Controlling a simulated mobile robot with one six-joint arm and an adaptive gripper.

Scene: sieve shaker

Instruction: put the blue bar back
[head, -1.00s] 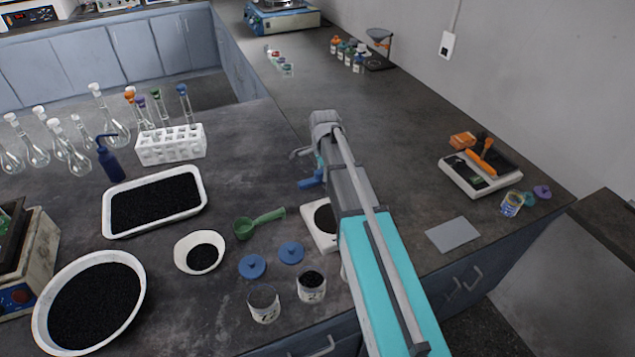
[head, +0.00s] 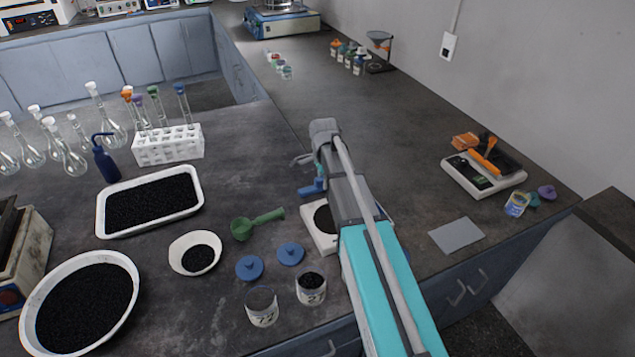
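The blue bar (head: 312,188) shows at the left side of my arm, near its far end, above the dark bench. It moves along with the arm and appears held by my gripper (head: 311,176). The arm hides most of the gripper, so the fingers' contact with the bar is not clear.
A small balance (head: 321,241) lies partly under my arm. A green scoop (head: 258,223), two blue lids (head: 250,267), two jars (head: 262,306) and a white bowl (head: 194,253) sit to the left. A white rack (head: 168,145) stands farther back.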

